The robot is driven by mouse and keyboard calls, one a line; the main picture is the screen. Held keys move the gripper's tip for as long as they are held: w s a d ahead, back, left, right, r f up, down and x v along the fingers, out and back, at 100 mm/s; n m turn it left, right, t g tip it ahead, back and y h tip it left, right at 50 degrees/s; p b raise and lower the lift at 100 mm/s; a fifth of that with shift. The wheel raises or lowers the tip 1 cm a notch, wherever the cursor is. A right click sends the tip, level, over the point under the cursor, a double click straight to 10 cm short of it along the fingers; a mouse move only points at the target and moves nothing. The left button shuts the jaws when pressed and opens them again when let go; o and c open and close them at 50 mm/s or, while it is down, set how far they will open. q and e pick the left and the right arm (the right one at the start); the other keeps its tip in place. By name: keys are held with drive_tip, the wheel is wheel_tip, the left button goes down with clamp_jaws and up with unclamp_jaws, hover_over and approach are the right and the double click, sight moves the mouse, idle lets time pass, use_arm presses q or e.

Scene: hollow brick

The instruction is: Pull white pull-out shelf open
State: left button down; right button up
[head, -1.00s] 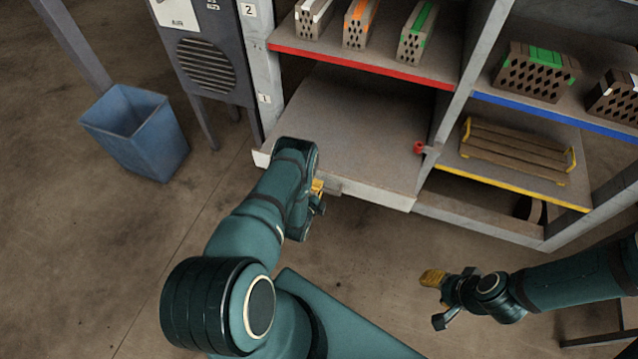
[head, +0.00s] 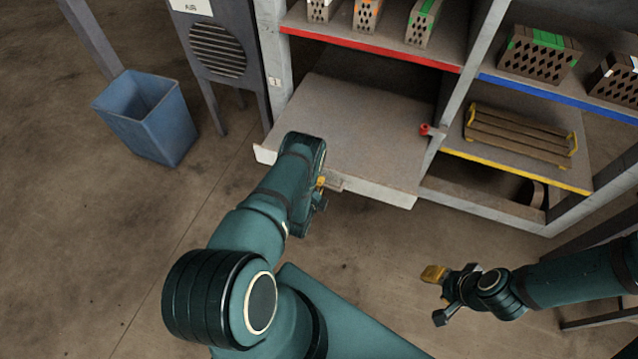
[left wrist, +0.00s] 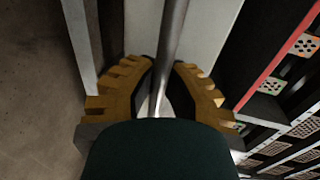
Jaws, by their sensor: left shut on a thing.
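The white pull-out shelf (head: 365,120) is the low grey-topped board with a white front edge, under the red-edged shelf. In the left wrist view the yellow-padded left gripper (left wrist: 165,70) is shut around a metal bar handle (left wrist: 172,35), one finger on each side. The bar's end also shows beside the gripper in the head view (head: 335,184). My right gripper (head: 441,293) is open and empty above the floor at the right.
A blue bin (head: 148,120) stands on the floor at the left, beside a grey cabinet (head: 217,50). A slatted pallet (head: 520,135) lies on the yellow-edged shelf. The floor before the rack is clear.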

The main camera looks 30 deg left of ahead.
use_arm(q)
drive_tip(key=c, duration=1)
unclamp_jaws()
drive_tip(key=shift+s, duration=0.1)
drive_tip(key=v, duration=1.2)
drive_tip(key=shift+r, duration=0.1)
